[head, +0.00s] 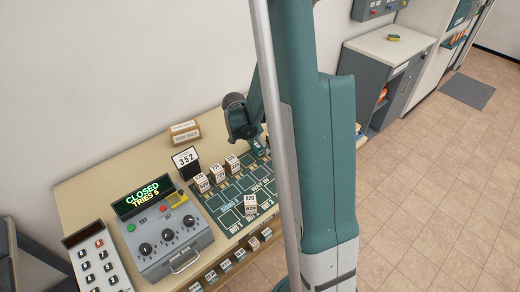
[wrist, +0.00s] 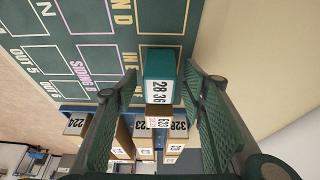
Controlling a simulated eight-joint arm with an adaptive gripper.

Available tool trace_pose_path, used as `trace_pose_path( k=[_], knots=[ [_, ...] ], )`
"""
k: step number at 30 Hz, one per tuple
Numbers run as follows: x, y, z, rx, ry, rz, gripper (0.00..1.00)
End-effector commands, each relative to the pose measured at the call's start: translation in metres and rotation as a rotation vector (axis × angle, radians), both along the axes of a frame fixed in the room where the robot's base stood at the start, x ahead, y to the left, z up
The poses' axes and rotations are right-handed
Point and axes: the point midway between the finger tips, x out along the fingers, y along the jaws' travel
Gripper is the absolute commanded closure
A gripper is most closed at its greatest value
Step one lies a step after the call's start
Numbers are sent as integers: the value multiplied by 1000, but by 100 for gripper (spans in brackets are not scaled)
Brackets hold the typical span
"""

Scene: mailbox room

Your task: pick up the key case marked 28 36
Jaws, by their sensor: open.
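The key case marked 28 36 (wrist: 160,75) is a small block with a teal top and a white label, upright on the green marked mat (wrist: 85,20). In the wrist view my gripper (wrist: 162,84) is open, with one dark ribbed finger on each side of the case. In the head view my gripper (head: 259,148) is low over the mat's far right end, and my arm partly hides that area. I cannot make out the case's label there.
Several white-labelled cases, one marked 328 (wrist: 179,125), stand close behind it. In the head view, a lone case (head: 250,204) sits on the mat.

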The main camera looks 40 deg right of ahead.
Motion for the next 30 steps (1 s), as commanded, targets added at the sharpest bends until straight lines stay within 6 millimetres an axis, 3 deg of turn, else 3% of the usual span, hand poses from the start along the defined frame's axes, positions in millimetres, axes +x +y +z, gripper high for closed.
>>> trace_pose_path(
  k=[18, 25, 30],
  knots=[
    [0, -1, -2, 0, 0, 0, 59],
    [0, -1, -2, 0, 0, 0, 88],
    [0, -1, -2, 0, 0, 0, 89]
  ],
)
